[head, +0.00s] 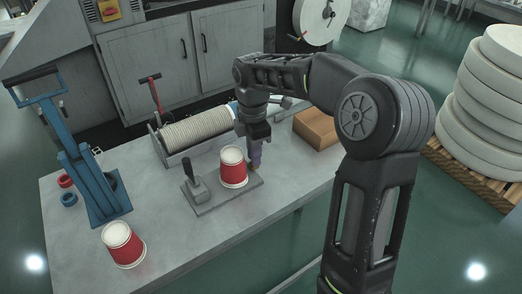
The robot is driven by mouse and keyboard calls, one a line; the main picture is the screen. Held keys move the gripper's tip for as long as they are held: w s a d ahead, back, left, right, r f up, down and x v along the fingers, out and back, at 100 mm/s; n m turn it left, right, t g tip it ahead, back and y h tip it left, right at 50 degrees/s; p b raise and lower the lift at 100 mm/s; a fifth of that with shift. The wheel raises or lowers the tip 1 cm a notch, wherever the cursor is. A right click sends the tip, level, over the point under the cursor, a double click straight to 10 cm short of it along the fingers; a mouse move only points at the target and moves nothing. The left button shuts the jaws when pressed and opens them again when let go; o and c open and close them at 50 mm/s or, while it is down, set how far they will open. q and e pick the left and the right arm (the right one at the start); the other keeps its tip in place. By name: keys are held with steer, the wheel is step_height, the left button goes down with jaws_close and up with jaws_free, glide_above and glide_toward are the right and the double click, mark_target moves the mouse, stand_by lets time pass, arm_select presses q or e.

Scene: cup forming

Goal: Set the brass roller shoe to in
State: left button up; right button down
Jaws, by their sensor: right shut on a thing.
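A grey base plate (222,200) lies on the table, with a red cup with a white rim (233,168) upright on it. A grey block with an upright handle (195,188) stands at the plate's left end. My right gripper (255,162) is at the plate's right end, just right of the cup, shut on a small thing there. That is where the brass roller shoe (257,170) seems to be; only a small brownish bit shows under the fingers, so its setting cannot be read. My left gripper is out of view.
A second red cup (123,244) stands at the table's front left. A blue lever press (86,165) is behind it, beside small red and blue rings. A brown box (316,128) sits at the right. The table's front middle is clear.

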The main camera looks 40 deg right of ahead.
steer(key=shift+a, duration=0.2)
steer(key=c, duration=1.6)
jaws_free()
steer(key=shift+a, duration=0.1)
steer(key=shift+o, duration=1.2)
steer(key=shift+r, duration=0.15)
step_height(320, 180, up, 8)
steer(key=shift+f, duration=0.2)
steer(key=shift+f, duration=0.1)
